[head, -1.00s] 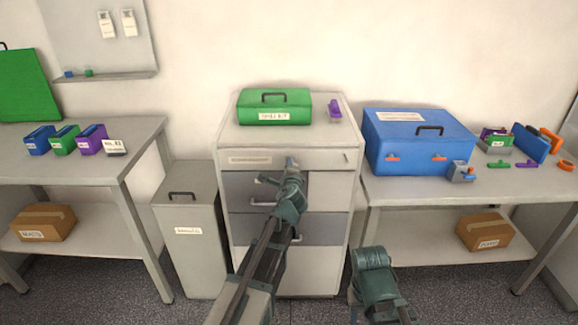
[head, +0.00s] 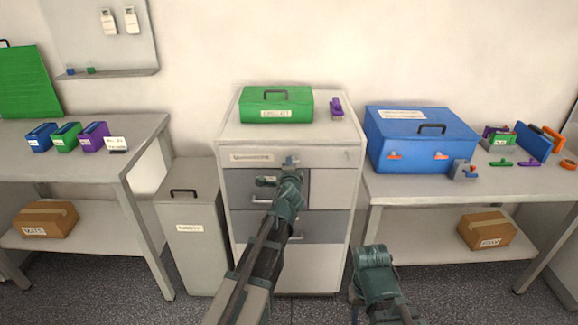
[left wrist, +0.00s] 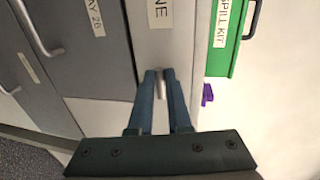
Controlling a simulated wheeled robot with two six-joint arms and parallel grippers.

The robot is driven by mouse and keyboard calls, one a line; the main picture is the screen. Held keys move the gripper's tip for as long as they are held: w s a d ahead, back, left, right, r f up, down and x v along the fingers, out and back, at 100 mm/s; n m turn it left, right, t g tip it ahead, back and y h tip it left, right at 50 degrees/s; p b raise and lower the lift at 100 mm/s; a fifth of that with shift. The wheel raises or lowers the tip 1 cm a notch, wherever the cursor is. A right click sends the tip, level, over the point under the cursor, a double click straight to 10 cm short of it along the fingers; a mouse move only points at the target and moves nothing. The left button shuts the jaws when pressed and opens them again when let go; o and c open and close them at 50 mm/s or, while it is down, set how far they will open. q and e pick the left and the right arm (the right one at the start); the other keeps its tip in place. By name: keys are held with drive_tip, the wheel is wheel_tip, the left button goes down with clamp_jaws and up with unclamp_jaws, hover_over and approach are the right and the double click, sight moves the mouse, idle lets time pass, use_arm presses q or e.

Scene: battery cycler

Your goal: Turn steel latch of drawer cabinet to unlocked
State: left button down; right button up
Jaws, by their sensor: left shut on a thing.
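The grey drawer cabinet (head: 328,225) stands in the middle of the head view, with a pale top panel above its drawers. My left gripper (head: 291,161) is at that panel, right of the panel's label. In the left wrist view, the fingers of my left gripper (left wrist: 161,74) are closed around a short pale steel latch (left wrist: 159,85) on the panel. In the head view the gripper covers the latch, and I cannot tell its exact angle.
A green spill kit (head: 290,106) and a small purple item (head: 337,107) sit on the cabinet. A grey bin (head: 190,255) stands close on its left. The right table holds a blue case (head: 395,145); the left table holds several coloured boxes. A small pale fitting (head: 347,155) is at the panel's right end.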

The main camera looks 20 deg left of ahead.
use_arm(q)
drive_tip(key=c, duration=0.9)
unclamp_jaws()
drive_tip(key=shift+w, duration=0.1)
drive_tip(key=shift+o, duration=0.2)
